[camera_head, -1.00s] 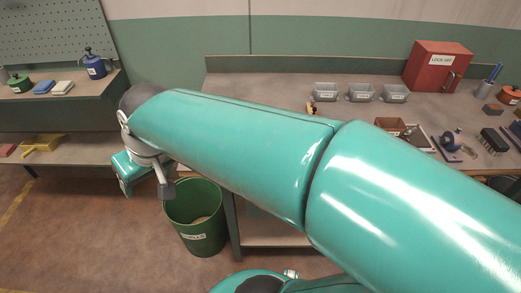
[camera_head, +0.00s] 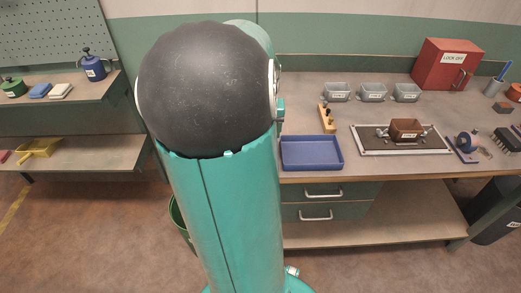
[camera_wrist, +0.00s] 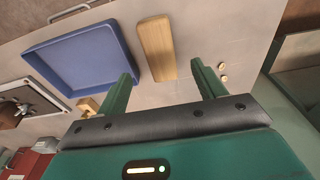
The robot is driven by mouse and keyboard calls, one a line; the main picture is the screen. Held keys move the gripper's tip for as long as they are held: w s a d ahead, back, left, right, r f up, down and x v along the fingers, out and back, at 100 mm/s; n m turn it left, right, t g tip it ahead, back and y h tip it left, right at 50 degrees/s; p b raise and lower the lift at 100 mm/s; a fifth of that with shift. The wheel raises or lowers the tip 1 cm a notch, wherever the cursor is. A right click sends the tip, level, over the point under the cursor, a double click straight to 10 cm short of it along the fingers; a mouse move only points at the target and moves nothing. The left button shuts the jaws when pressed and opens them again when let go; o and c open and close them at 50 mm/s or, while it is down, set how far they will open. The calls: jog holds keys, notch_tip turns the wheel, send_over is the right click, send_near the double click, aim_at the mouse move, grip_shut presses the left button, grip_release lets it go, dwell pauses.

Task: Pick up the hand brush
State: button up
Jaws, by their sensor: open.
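I cannot pick out the hand brush for certain. A plain light-wood block (camera_wrist: 156,48) lies on the bench beside the blue tray (camera_wrist: 80,55). No bristles show on it, and my arm hides that spot in the head view. A dark, brush-like thing (camera_head: 507,138) lies at the bench's right end in the head view. My gripper (camera_wrist: 162,82) is open and empty in the wrist view. Its two green fingers are spread, pointing towards the bench near the wood block. The gripper is hidden behind my arm in the head view.
The blue tray also shows in the head view (camera_head: 312,153). A red box (camera_head: 445,63) stands behind. A green bucket (camera_head: 178,216) is partly hidden.

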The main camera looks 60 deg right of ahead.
notch_tip(320, 180, down, 2)
jog(key=shift+s+d+f, duration=0.15)
jog(key=shift+w+d+f, duration=0.15)
jog(key=shift+f, duration=0.8)
jog(key=shift+w+d+f, duration=0.1)
jog(key=shift+d+f, duration=0.05)
jog(key=shift+f, duration=0.75)
jog(key=shift+w+d+f, duration=0.15)
jog(key=shift+f, duration=0.8)
jog(key=c, duration=1.1)
jog(key=shift+c, duration=0.2)
jog(key=shift+r, duration=0.15)
